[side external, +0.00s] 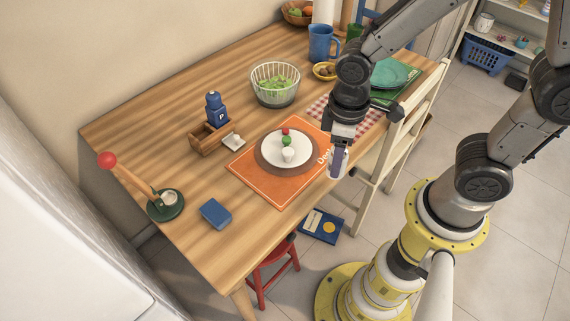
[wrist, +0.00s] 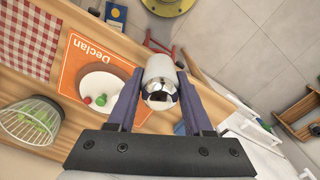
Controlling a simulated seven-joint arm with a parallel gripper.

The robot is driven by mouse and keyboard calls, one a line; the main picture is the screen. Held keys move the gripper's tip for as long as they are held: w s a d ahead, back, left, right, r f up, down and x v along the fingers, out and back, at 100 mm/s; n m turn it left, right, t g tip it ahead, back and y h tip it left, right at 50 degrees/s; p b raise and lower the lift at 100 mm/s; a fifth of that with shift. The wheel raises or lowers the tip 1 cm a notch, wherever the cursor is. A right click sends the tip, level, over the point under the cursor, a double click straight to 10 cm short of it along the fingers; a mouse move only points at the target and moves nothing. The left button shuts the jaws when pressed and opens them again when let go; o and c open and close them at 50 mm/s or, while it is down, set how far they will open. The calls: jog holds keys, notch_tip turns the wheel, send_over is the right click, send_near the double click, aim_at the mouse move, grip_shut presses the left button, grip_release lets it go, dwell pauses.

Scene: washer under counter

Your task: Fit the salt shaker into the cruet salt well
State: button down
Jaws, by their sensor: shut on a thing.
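My gripper (side external: 338,150) is shut on the salt shaker (side external: 333,172), a white body with a shiny metal cap. It is held in the air by the table's right edge, beside the orange placemat. In the wrist view the shaker (wrist: 158,68) sits between both fingers of my gripper (wrist: 160,88), its cap toward the camera. The wooden cruet (side external: 203,145) stands on the table, left of the placemat and well away from my gripper. The cruet's near-left part looks empty; the well's inside is too small to make out.
A plate (side external: 270,155) with small items lies on the orange placemat (side external: 262,190). A salad basket (side external: 274,85) stands behind. A small white piece (side external: 233,142) lies beside the cruet. A red-knobbed lever (side external: 107,160) rises at the left. A chair (side external: 385,150) stands at the right.

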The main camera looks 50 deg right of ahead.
jog(key=w+a+f, duration=0.1)
jog(key=w+f, duration=0.1)
jog(key=w, duration=0.1)
jog(key=w+a+f, duration=0.1)
jog(key=w+f, duration=0.2)
jog(key=w, duration=0.1)
jog(key=w+a+f, duration=0.1)
jog(key=w+f, duration=0.2)
jog(key=shift+w+a, duration=0.3)
jog(key=shift+w, duration=0.05)
jog(key=shift+w+a+f, duration=0.15)
jog(key=shift+w+f, duration=0.3)
jog(key=shift+f, duration=0.1)
jog(key=shift+w+f, duration=0.1)
jog(key=shift+f, duration=1.5)
jog(key=shift+f, duration=0.1)
jog(key=shift+c, duration=1.5)
grip_release()
jog(key=shift+f, duration=0.1)
